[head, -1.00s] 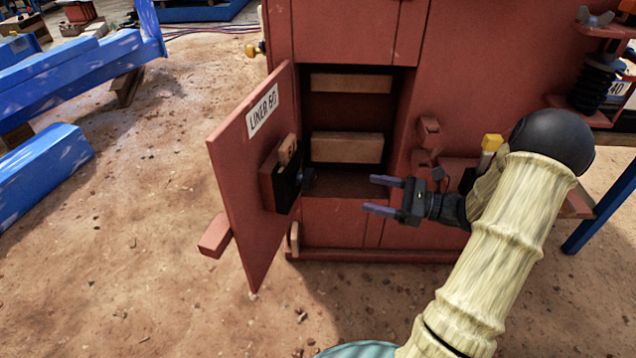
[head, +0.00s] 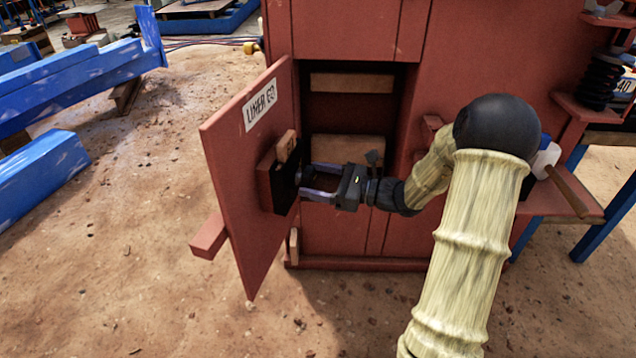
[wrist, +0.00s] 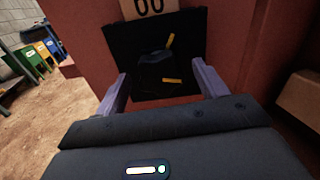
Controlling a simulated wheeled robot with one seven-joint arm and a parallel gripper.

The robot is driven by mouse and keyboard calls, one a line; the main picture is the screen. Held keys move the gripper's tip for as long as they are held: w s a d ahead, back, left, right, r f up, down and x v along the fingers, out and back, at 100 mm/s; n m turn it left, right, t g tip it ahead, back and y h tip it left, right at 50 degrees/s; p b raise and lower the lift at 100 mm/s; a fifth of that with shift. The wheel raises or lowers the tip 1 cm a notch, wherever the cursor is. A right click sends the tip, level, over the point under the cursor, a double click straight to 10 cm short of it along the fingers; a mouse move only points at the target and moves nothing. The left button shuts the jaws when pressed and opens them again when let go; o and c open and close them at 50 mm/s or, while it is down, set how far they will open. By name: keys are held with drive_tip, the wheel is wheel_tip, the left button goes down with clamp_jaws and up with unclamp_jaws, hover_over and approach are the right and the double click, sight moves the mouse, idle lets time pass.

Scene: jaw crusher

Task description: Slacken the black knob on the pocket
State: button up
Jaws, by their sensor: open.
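The pocket (head: 266,187) is a dark box with a wooden tag (head: 286,146) on the inner face of the open red door (head: 232,165). The black knob (head: 298,176) on its face is mostly hidden by my fingers in the head view. In the wrist view the black knob (wrist: 165,72) shows dark against the pocket, with yellow marks close to it. My gripper (head: 308,181) is open, its two purple fingers pointing at the pocket, one either side of the knob. I cannot tell whether they touch it.
The red crusher body (head: 345,40) stands behind, with an open recess holding wooden blocks (head: 348,148). A red handle (head: 208,236) juts from the door's outer side. Blue beams (head: 70,85) lie at left. The sandy ground in front is clear.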

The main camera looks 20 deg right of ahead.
drive_tip(key=c, duration=1)
drive_tip(key=shift+n, duration=0.5)
drive_tip(key=n, duration=0.2)
drive_tip(key=shift+n, duration=0.3)
drive_tip(key=n, duration=0.3)
drive_tip(key=shift+n+b, duration=0.3)
drive_tip(key=shift+b, duration=0.1)
drive_tip(key=n+b, duration=0.2)
drive_tip(key=n, duration=0.2)
drive_tip(key=shift+f, duration=0.15)
drive_tip(key=shift+s+n+b, duration=0.1)
drive_tip(key=shift+n+b, duration=0.95)
drive_tip(key=shift+n, duration=0.65)
